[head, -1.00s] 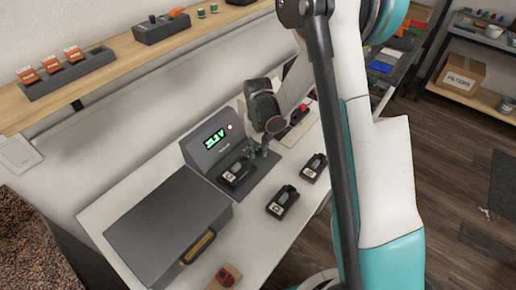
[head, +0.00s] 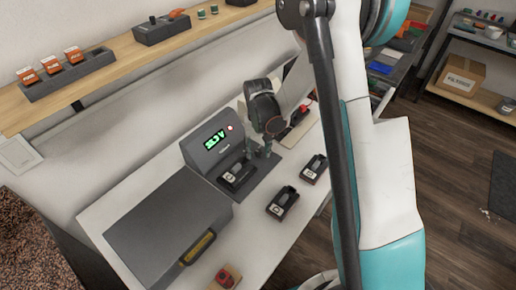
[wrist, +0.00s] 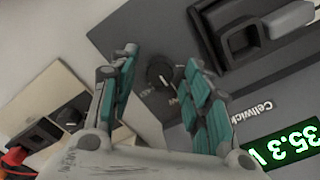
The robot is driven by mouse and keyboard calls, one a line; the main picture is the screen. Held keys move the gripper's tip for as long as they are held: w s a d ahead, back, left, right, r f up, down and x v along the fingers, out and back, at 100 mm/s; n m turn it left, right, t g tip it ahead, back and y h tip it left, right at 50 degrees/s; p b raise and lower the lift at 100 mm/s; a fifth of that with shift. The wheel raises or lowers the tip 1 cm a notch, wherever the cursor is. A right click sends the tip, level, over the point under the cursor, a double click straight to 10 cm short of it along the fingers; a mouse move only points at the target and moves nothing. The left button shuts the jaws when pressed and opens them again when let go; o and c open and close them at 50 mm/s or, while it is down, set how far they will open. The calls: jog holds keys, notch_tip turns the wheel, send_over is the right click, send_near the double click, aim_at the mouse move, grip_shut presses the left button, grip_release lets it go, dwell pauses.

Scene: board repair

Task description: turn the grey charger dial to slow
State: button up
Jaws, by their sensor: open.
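The charger (head: 205,160) is a dark grey unit with a lit green display, standing at the back of the white bench. It also shows in the wrist view (wrist: 255,97), upside down, with the display reading about 35.3 V. Its round dark dial (wrist: 160,72) lies on the grey base between my fingers. Small lettering beside the dial is partly hidden, and I cannot tell its setting. My gripper (wrist: 160,65) is open, with a teal-padded finger on each side of the dial; no clear contact shows. In the head view my gripper (head: 262,151) hides the dial.
A battery (head: 237,176) sits on the charger base close to my gripper. Two more batteries (head: 282,203) (head: 314,169) lie on the bench. A closed grey case (head: 165,225) fills the left. A red-handled object (head: 301,112) stands behind my gripper.

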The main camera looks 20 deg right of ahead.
aim_at(258, 152)
notch_tip(258, 152, up, 12)
dwell(0.6)
jog(key=s+r+n+t, duration=0.1)
jog(key=s+r+t, duration=0.2)
jog(key=s+r, duration=0.8)
jog(key=s+r+n+t, duration=0.1)
jog(key=s+r+t, duration=0.2)
jog(key=s, duration=0.9)
jog(key=shift+s+t, duration=0.15)
jog(key=shift+t, duration=0.45)
jog(key=shift+r, duration=0.1)
